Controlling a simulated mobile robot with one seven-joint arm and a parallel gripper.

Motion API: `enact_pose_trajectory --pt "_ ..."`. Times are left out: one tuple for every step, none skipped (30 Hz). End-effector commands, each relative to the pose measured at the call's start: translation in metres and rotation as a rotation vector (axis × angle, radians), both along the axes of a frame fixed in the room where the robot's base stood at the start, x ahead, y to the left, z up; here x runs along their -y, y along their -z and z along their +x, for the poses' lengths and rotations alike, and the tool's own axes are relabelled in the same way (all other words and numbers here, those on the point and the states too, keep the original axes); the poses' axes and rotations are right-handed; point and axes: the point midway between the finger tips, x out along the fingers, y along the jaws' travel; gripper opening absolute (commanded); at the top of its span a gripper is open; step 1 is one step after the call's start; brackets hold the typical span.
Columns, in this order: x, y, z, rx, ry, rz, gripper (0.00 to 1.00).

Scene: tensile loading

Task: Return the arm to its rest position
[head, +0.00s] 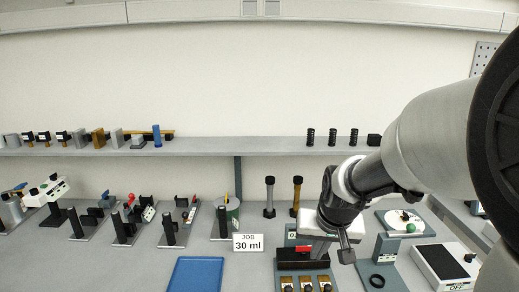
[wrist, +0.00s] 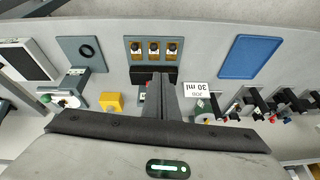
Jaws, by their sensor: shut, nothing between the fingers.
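My arm reaches in from the right side of the head view. My gripper (head: 346,257) points down over the bench, close to the dark block with the red part (head: 303,257); I cannot tell whether it touches the block. In the wrist view my gripper (wrist: 160,82) shows its fingers together with nothing between them. The fingers partly hide the dark block (wrist: 140,74) behind them.
A blue tray (head: 195,274) and a "JOB 30 ml" card (head: 247,243) lie left of my gripper. A row of fixtures stands further left. A box marked OFF (head: 447,267) is to the right. A shelf (head: 220,146) runs along the wall.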

Motion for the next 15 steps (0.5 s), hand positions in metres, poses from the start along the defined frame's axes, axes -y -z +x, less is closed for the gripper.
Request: enact_pose_trajectory --pt "-0.002 -0.028 -0.019 0.021 -0.013 0.006 0.00" --pt "-0.003 -0.040 -0.031 0.025 -0.021 0.007 0.00" --pt "-0.004 -0.054 -0.047 0.032 -0.032 0.007 0.00" --pt "-0.005 -0.064 -0.059 0.038 -0.041 0.006 0.00" --pt "-0.005 -0.073 -0.071 0.043 -0.049 0.003 0.00" --pt "-0.005 -0.083 -0.088 0.049 -0.059 -0.003 0.00" --pt "-0.006 -0.091 -0.099 0.055 -0.066 -0.009 0.00" --pt "-0.006 -0.096 -0.111 0.060 -0.072 -0.014 0.00" --pt "-0.006 -0.103 -0.125 0.065 -0.080 -0.021 0.00" --pt "-0.006 -0.107 -0.135 0.069 -0.084 -0.028 0.00" --pt "-0.006 -0.110 -0.145 0.072 -0.087 -0.034 0.00" --pt "-0.005 -0.113 -0.156 0.075 -0.092 -0.042 0.00" --pt "-0.005 -0.115 -0.163 0.078 -0.094 -0.048 0.00" --pt "-0.005 -0.116 -0.169 0.079 -0.097 -0.054 0.00" --pt "-0.004 -0.118 -0.175 0.081 -0.100 -0.061 0.00"
